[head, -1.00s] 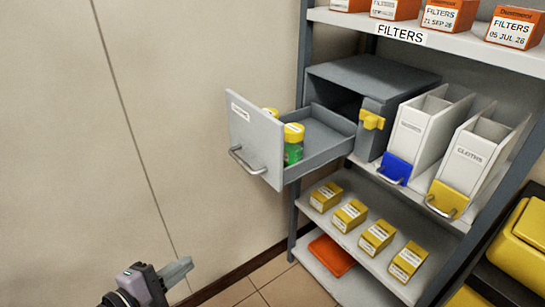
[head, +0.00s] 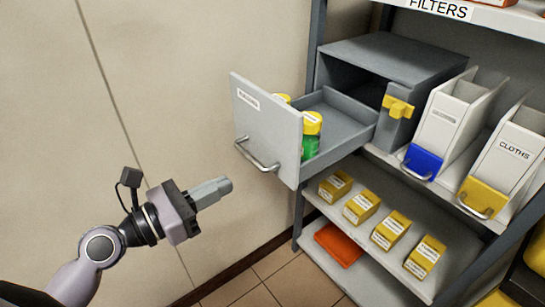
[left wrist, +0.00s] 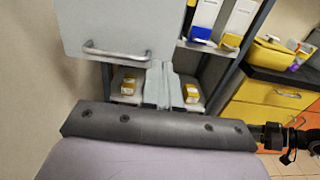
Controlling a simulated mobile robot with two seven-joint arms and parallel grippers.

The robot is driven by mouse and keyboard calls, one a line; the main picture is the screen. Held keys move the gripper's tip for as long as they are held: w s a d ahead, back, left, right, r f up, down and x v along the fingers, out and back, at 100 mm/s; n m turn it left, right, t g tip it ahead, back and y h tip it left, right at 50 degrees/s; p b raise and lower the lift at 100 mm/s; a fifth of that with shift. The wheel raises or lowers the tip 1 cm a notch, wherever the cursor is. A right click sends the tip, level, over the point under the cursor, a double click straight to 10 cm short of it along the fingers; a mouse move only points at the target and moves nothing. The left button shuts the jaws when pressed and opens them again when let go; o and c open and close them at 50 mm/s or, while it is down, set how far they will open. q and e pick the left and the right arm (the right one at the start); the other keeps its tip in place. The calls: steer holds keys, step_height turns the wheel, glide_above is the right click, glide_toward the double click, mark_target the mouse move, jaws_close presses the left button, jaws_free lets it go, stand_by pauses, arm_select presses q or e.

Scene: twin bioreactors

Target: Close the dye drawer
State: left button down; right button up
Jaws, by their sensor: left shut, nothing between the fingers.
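The grey dye drawer (head: 266,128) is pulled well out of its grey cabinet (head: 392,58) on the shelf rack. Its front has a bar handle (head: 257,157) and a small label. Bottles with yellow caps (head: 311,123), one of them green, stand inside behind the front. My left gripper (head: 228,184) is shut and empty, in front of and below the drawer front, apart from it. In the left wrist view its fingers (left wrist: 158,82) point toward the shelves, with the drawer front (left wrist: 120,25) and handle above and left. My right gripper is not in view.
A yellow latch piece (head: 398,107) sits on the cabinet's side. White bins with blue (head: 422,162) and yellow fronts stand to its right. Several yellow boxes (head: 390,230) and an orange item (head: 338,244) lie on lower shelves. A plain wall (head: 180,60) is at left.

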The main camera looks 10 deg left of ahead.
mark_target(284, 154)
arm_select(q)
steer(key=p+x, duration=0.1)
steer(key=x, duration=1.1)
steer(key=shift+w, duration=0.1)
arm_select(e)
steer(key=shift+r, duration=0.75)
arm_select(q)
steer(key=shift+d, duration=0.1)
